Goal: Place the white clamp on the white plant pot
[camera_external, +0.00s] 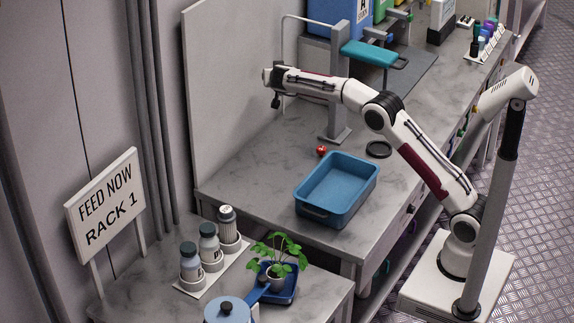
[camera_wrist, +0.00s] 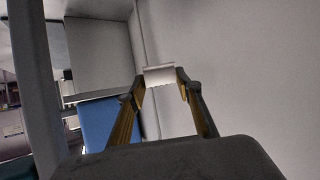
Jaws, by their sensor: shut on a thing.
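The white clamp (camera_wrist: 159,76) is between my gripper's fingertips (camera_wrist: 162,88) in the wrist view. The gripper is shut on it. In the external view my gripper (camera_external: 275,92) is up at the back left, near the grey wall panel, well above the bench; the clamp cannot be made out there. The white plant pot (camera_external: 275,283) holds a leafy green plant (camera_external: 281,252) and stands in a small blue tray on the front bench. The gripper is far behind and above the pot, not near it.
An empty blue bin (camera_external: 326,211) stands on the bench near the front edge. Behind it are a red fruit (camera_external: 321,151), a black disc (camera_external: 378,149) and a grey stand (camera_external: 335,132). Bottles (camera_external: 209,245) and a blue-lidded container (camera_external: 228,311) stand near the plant.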

